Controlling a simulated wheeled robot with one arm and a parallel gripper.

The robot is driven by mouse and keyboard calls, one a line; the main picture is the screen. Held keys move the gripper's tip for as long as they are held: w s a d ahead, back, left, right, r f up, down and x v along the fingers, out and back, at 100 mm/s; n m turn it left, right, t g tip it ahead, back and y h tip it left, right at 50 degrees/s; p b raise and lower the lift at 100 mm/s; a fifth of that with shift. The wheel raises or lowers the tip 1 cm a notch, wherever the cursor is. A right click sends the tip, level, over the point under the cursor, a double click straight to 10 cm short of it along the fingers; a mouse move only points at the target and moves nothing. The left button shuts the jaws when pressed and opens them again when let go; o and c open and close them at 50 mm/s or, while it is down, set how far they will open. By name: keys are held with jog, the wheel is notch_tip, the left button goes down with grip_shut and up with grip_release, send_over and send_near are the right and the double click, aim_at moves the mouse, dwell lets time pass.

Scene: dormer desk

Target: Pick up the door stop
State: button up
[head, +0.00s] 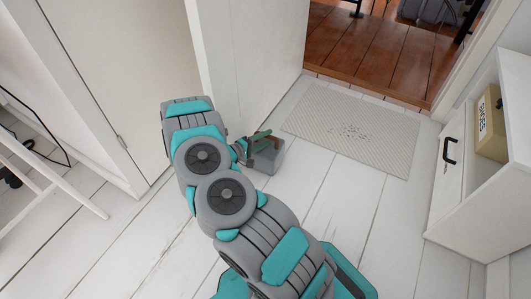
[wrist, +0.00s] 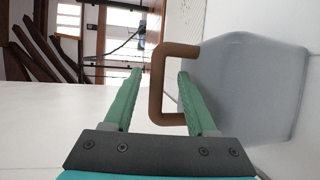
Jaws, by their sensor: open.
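The door stop is a grey block with a brown loop handle. It stands on the floor by the open white door's edge in the head view (head: 266,160), partly hidden by my gripper (head: 258,139). In the wrist view its grey body (wrist: 245,90) fills the right side, and its brown handle (wrist: 157,92) juts left. My gripper (wrist: 159,74) is open, with its two green fingers on either side of the handle's outer bar. The right finger appears to be within the handle loop, and the left one is outside it. Gaps show beside the bar.
The white door (head: 255,60) stands just behind and left of the gripper. A pale doormat (head: 350,128) lies to the right before the doorway. A white cabinet (head: 470,180) with a box labelled shoes (head: 491,125) is at far right. The plank floor in front is clear.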

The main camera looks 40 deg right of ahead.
jog(key=shift+w+d+f, duration=0.1)
jog(key=shift+w+d, duration=0.1)
jog(key=shift+d, duration=0.55)
jog(key=shift+w+d+f, duration=0.1)
jog(key=shift+w+d, duration=0.05)
jog(key=shift+d, duration=0.6)
jog(key=shift+w+d+f, duration=0.1)
jog(key=shift+w+d, duration=0.1)
jog(key=shift+d, duration=0.55)
grip_shut()
